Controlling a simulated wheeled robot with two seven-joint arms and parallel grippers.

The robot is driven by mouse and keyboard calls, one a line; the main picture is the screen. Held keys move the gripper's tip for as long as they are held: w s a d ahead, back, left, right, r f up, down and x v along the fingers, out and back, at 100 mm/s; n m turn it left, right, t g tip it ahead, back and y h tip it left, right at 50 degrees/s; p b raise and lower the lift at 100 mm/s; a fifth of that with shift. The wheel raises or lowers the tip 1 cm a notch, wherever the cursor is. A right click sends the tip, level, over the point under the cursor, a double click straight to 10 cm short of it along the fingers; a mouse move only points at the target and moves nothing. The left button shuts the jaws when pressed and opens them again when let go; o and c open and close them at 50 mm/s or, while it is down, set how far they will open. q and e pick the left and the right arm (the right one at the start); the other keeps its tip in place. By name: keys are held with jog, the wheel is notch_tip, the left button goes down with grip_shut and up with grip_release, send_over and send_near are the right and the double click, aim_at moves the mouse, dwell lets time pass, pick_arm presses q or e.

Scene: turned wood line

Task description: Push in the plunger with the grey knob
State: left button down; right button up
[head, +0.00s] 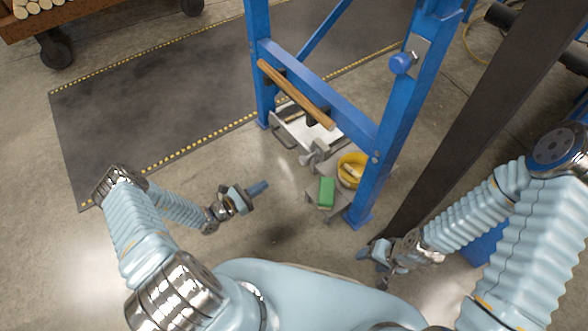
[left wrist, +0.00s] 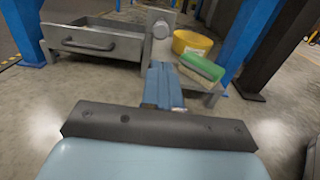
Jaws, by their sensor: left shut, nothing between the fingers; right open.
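The plunger with the grey knob (head: 307,159) sits low, in front of the blue frame, beside a drawer. In the left wrist view the round grey knob (left wrist: 161,29) faces me on a grey upright block. My left gripper (head: 264,186) is shut and empty, held left of and nearer than the knob, apart from it. In the left wrist view its shut blue fingers (left wrist: 162,68) point toward the block below the knob. My right gripper (head: 370,262) is open and empty, low at the right. A blue knob (head: 402,63) is higher on the right post.
A grey drawer (left wrist: 95,42) with a dark handle stands left of the knob. A wooden bar (head: 295,93) crosses the blue frame (head: 372,120). Floor to the left is clear.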

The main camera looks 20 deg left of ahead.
aim_at(301, 162)
pick_arm(q)
jog(key=shift+d, duration=0.1)
jog(key=x, duration=1.4)
jog(key=shift+b, duration=0.4)
jog(key=b+x, duration=0.1)
jog(key=x, duration=0.2)
jog(key=shift+d+b, duration=0.1)
jog(key=shift+b, duration=0.2)
jog(key=shift+w+d+r, duration=0.1)
jog(key=shift+w+r, duration=0.05)
jog(key=shift+w, duration=0.1)
